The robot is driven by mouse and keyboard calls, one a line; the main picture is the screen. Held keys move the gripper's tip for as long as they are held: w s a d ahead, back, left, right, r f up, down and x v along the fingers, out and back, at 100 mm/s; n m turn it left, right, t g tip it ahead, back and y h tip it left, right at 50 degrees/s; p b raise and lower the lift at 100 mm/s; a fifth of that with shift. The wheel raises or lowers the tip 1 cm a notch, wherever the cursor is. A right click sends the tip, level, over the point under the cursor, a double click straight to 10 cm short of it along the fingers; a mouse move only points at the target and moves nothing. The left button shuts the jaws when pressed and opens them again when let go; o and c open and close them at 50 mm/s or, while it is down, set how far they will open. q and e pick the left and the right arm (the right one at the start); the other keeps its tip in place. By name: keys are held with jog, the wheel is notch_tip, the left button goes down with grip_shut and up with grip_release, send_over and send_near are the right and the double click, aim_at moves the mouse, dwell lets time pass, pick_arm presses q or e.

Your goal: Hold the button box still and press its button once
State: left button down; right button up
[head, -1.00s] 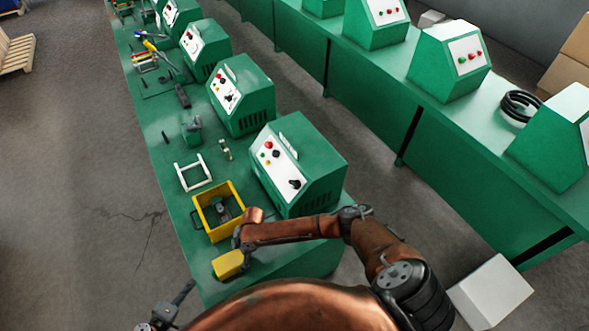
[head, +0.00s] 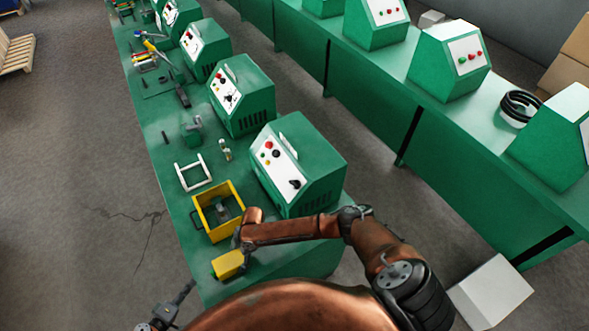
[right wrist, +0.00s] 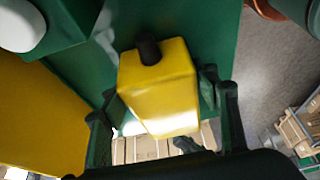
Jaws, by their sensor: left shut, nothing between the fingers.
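The button box is a small yellow block (head: 226,265) at the near left edge of the green table. In the right wrist view the yellow button box (right wrist: 158,95) shows a black round button (right wrist: 149,48) on one end. My right gripper (right wrist: 159,87) has one finger on each side of the box, its pads against the sides. In the head view my right gripper (head: 239,253) is mostly hidden behind its own wrist. My left gripper (head: 187,290) is shut and empty, low in the head view, off the table's edge and apart from the box.
A yellow open bin (head: 208,232) with a dark part inside stands just behind the box. A white frame (head: 193,174) lies farther back. A green machine (head: 297,165) with a white control panel stands to the right.

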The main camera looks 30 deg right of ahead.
jog(key=o, duration=0.4)
jog(key=v, duration=1.2)
